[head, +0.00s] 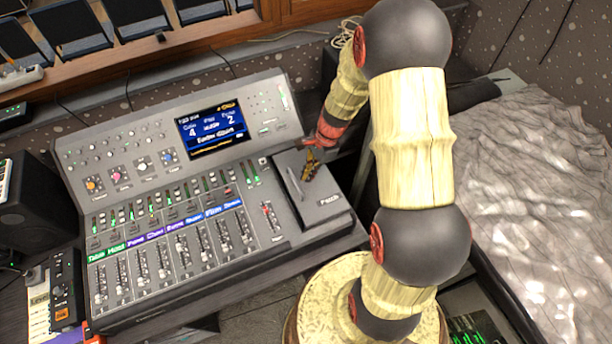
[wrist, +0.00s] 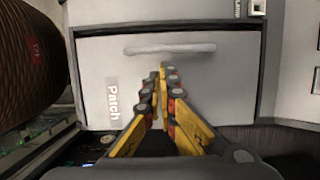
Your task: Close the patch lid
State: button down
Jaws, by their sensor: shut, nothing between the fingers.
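The patch lid (head: 325,213) is a grey panel at the right end of the mixing console, marked "Patch", with a long pale handle bar (head: 294,184). It lies flat or nearly flat; I cannot tell whether it is fully flush. In the wrist view the lid (wrist: 225,85) fills the middle, with dark lines along its edges and the handle (wrist: 170,48) near its far edge. My gripper (wrist: 163,72) is shut and empty, its yellow fingertips over the lid beside the handle. In the head view my gripper (head: 309,168) is above the lid, right of the handle. Contact cannot be told.
The console (head: 110,155) with its faders and screen (head: 212,130) spreads left of the lid. A bed with a grey cover (head: 540,190) stands to the right, past a dark gap. A speaker (head: 40,205) stands at the far left. A wooden shelf (head: 230,30) runs behind.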

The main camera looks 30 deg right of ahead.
jog(key=d+r, duration=0.3)
jog(key=shift+p, duration=0.3)
notch_tip(320, 180, up, 6)
send_over(313, 181)
jog(key=d, duration=0.2)
jog(key=d+f+m+b, duration=0.1)
jog(key=d+f+b, duration=0.4)
jog(key=d+b, duration=0.15)
jog(key=a+f+y+b, duration=0.1)
jog(key=a+f, duration=0.2)
jog(key=a+f+n+y+b, duration=0.1)
jog(key=a+f+b, duration=0.1)
jog(key=a+f, duration=0.1)
jog(key=shift+a+f, duration=0.25)
jog(key=shift+a, duration=0.1)
jog(key=a, duration=0.1)
jog(key=a+b, duration=0.1)
jog(key=a, duration=0.1)
jog(key=shift+w+a+r, duration=0.1)
jog(key=shift+r, duration=0.25)
jog(key=shift+a+r, duration=0.1)
jog(key=shift+a, duration=0.25)
